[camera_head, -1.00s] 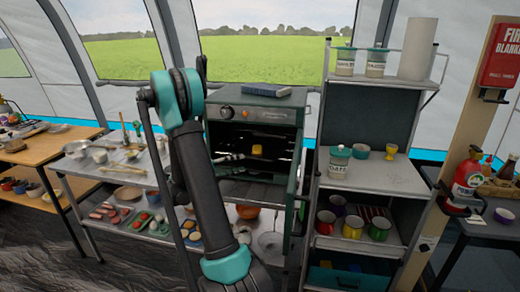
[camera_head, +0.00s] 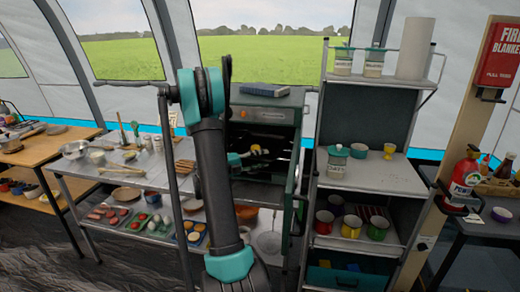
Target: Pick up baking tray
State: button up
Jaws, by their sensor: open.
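The oven (camera_head: 262,114) stands at the centre, open at the front. My arm rises in front of it and hides its left part. My gripper (camera_head: 256,152), partly seen past the arm, is open at the oven's mouth. A small yellow thing (camera_head: 257,148) shows beside the fingers. Thin shelf or tray edges show inside the dark oven, but I cannot tell which is the baking tray or whether the gripper touches it. Dark trays with food, including one with round yellow items (camera_head: 193,232), lie on the lower shelf of the metal table.
The oven door (camera_head: 292,195) stands open on the right, close to the metal shelf unit (camera_head: 372,177) with jars and mugs. A blue book (camera_head: 264,90) lies on the oven. The metal table (camera_head: 150,168) at left holds bowls and utensils. A fire extinguisher (camera_head: 465,178) hangs at right.

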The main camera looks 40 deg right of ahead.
grip_shut()
dwell(0.4)
jog(key=shift+r, duration=0.15)
